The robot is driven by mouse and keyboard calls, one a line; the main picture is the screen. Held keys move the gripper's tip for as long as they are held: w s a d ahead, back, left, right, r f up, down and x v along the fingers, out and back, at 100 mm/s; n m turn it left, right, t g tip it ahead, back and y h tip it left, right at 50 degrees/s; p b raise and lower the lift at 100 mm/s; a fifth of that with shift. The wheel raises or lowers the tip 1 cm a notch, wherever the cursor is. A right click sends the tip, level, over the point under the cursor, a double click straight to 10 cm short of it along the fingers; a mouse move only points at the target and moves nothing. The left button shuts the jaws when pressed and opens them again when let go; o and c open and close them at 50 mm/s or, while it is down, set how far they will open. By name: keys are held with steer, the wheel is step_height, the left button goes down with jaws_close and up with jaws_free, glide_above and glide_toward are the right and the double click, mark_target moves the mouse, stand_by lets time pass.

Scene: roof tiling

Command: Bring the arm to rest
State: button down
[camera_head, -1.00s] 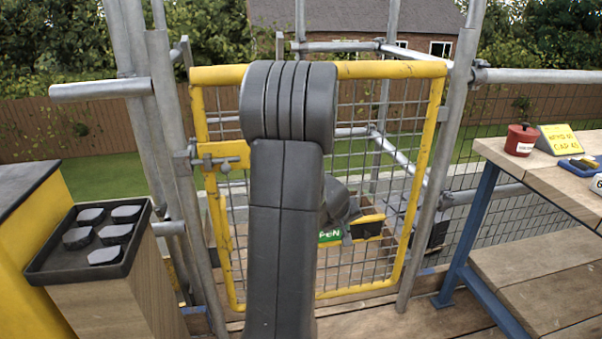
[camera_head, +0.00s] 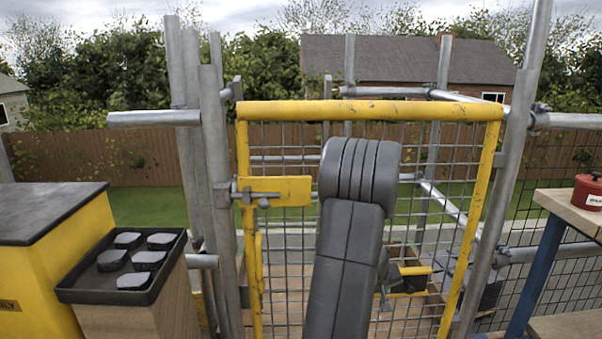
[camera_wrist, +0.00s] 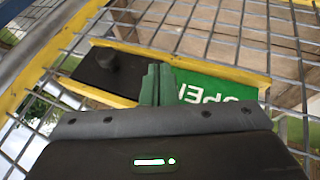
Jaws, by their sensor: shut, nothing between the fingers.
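My arm (camera_head: 350,230) stands raised in front of the yellow-framed mesh gate (camera_head: 370,110), its upper joint level with the upper part of the mesh. In the wrist view my gripper (camera_wrist: 156,78) has its green fingers together with nothing between them. Beyond the fingers is a green sign with white letters (camera_wrist: 215,88), partly covered by them. Beside it is a dark panel with a round knob (camera_wrist: 122,66), edged in yellow. In the head view the arm hides most of that area. I cannot tell whether the fingers touch the sign.
A black tray (camera_head: 78,291) with several dark pieces sits on a wooden stand at left, next to a yellow cabinet (camera_head: 48,250). Scaffold poles (camera_head: 214,180) flank the gate. A workbench with a blue leg (camera_head: 535,275) and a red pot (camera_head: 588,192) is at right.

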steer(key=shift+s+a+r, duration=0.1)
steer(key=shift+a, duration=1.85)
steer(key=shift+d, duration=0.1)
